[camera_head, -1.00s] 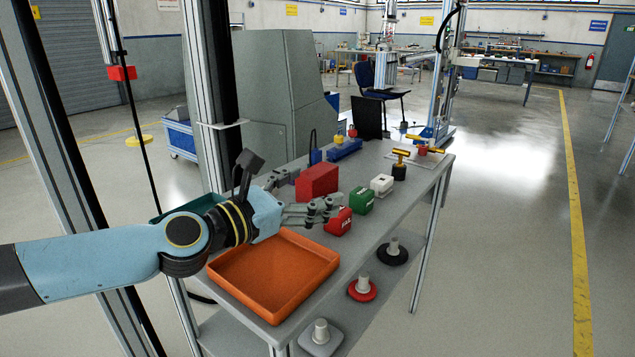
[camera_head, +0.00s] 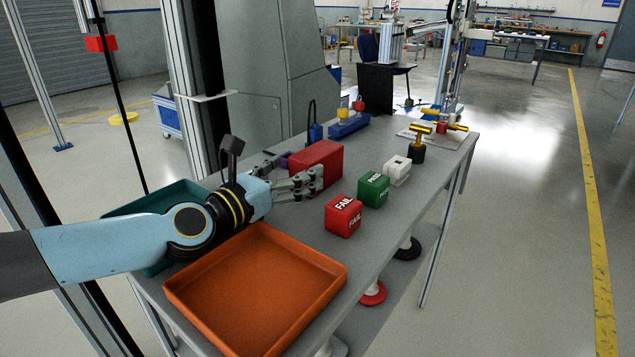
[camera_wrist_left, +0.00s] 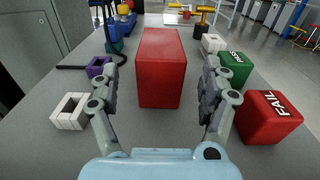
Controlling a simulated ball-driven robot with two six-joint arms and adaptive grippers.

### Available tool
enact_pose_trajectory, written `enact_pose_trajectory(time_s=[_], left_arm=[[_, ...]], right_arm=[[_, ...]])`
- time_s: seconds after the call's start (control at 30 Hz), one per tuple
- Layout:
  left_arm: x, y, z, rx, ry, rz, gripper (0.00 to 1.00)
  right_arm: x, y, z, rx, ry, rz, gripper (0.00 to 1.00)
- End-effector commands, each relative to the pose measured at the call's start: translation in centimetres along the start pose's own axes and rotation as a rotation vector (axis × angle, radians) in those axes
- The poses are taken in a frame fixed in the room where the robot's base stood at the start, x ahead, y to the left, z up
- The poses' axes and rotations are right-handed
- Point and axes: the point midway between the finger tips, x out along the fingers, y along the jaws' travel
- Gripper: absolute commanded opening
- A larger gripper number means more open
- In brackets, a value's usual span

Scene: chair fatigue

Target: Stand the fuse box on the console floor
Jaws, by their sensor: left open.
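A large plain red box (camera_head: 318,162), which seems to be the fuse box, stands on the grey table (camera_head: 390,225). It also shows in the left wrist view (camera_wrist_left: 161,68), straight ahead of the hand. My left gripper (camera_head: 302,183) is open at the near end of this box. In the left wrist view its fingers (camera_wrist_left: 161,95) are spread wide, one to each side of the box's line, with nothing held between them. The head view does not show clearly whether they touch it. I cannot tell which part is the console floor. My right gripper is not in view.
A red FAIL block (camera_head: 343,216), a green block (camera_head: 373,189) and a white block (camera_head: 397,171) stand right of the box. An orange tray (camera_head: 255,292) lies in front; a teal tray (camera_head: 160,200) is partly behind my arm. Blue parts (camera_head: 348,126) stand farther back.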

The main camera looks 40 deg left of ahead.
Motion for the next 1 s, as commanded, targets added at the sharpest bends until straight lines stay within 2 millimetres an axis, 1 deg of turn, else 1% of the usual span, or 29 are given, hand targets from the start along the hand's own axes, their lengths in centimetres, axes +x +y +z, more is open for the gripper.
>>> enact_pose_trajectory(time_s=[0.03, 0.2, 0.3, 0.4, 0.5, 0.6, 0.83, 1.0], left_arm=[[0.9, 0.0, 0.4, -0.001, -0.006, 0.001, 0.8], [2.0, 0.0, 0.5, -0.001, -0.004, 0.0, 0.8], [3.5, 0.0, 0.6, -0.001, -0.007, 0.002, 0.8], [5.3, -0.1, 0.7, -0.003, -0.007, 0.001, 0.8], [6.7, 0.0, 0.6, -0.001, -0.005, 0.001, 0.8], [7.4, 0.0, 0.6, -0.001, -0.004, 0.0, 0.8], [7.5, 0.0, 0.5, 0.0, -0.003, 0.0, 0.8], [7.5, 0.0, 0.5, 0.0, -0.003, -0.001, 0.58]], right_arm=[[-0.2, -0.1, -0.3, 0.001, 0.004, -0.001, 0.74], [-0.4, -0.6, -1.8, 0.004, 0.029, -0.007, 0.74], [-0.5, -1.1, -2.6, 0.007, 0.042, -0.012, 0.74], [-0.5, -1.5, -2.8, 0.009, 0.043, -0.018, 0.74], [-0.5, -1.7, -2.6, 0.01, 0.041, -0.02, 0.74], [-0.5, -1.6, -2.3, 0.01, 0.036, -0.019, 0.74], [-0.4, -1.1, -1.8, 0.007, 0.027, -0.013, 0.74], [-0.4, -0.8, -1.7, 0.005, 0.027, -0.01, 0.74]])
